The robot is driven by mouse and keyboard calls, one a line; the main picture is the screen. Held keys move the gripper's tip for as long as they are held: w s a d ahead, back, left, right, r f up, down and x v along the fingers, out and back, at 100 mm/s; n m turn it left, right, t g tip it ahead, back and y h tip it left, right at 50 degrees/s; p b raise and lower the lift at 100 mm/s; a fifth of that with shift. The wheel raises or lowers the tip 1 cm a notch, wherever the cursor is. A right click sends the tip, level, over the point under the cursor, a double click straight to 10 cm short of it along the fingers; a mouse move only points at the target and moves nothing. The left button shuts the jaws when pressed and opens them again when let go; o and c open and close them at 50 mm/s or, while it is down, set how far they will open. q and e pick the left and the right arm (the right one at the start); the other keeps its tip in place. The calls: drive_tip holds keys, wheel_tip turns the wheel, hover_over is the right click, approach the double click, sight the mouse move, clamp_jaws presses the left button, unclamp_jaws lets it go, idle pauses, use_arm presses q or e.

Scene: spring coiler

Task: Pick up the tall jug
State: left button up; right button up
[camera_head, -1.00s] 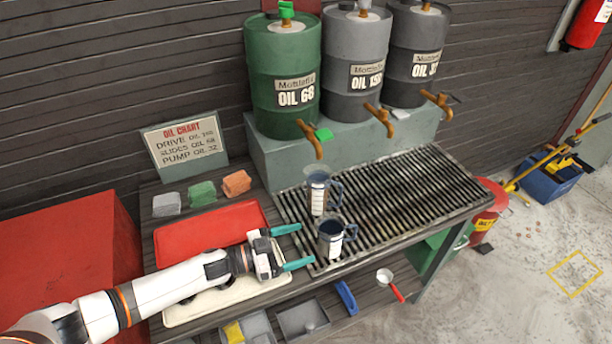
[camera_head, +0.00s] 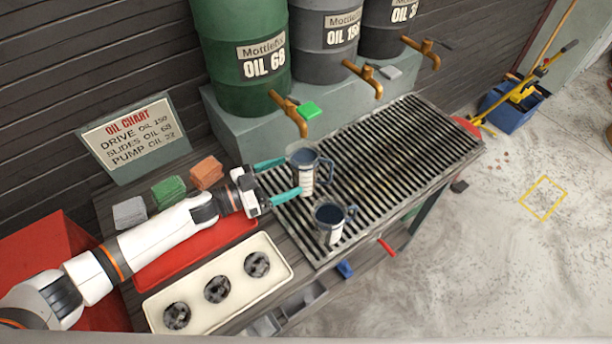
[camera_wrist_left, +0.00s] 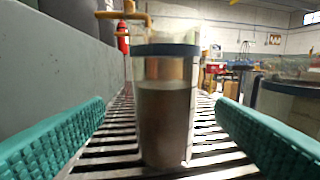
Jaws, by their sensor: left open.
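The tall jug (camera_head: 305,168) stands upright on the slatted grate, a clear jug with a dark rim, a white label and a handle on its right. In the left wrist view the tall jug (camera_wrist_left: 166,105) stands between the fingers, with a gap on each side, and looks part-filled with dark liquid. My left gripper (camera_head: 284,177) is open, its teal fingers reaching toward the jug, one on the far side and one on the near side. A shorter jug (camera_head: 330,222) stands nearer the front; its rim (camera_wrist_left: 290,84) shows at the right in the wrist view. My right gripper is not seen.
The slatted grate (camera_head: 405,150) is clear to the right of the jugs. Brass taps (camera_head: 290,112) of the oil drums overhang its back edge. A red tray (camera_head: 190,252) and a cream tray (camera_head: 277,250) with dark round parts lie at the left.

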sight(303, 172)
use_arm(q)
drive_tip(key=shift+x, duration=0.85)
drive_tip(key=b+x, duration=0.1)
drive_tip(key=x, duration=0.2)
drive_tip(key=shift+d+f+b, duration=0.1)
drive_tip(key=shift+d+b, duration=0.25)
drive_tip(key=shift+b, duration=0.05)
drive_tip(key=shift+w+d, duration=0.2)
drive_tip(key=shift+d, duration=0.25)
drive_tip(key=shift+a, duration=0.1)
drive_tip(key=c, duration=1.2)
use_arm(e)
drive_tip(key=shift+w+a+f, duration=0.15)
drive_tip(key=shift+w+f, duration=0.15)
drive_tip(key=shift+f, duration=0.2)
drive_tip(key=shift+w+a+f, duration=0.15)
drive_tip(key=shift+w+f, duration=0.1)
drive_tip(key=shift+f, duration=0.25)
use_arm(q)
drive_tip(key=shift+r, duration=0.2)
drive_tip(key=shift+c, duration=0.2)
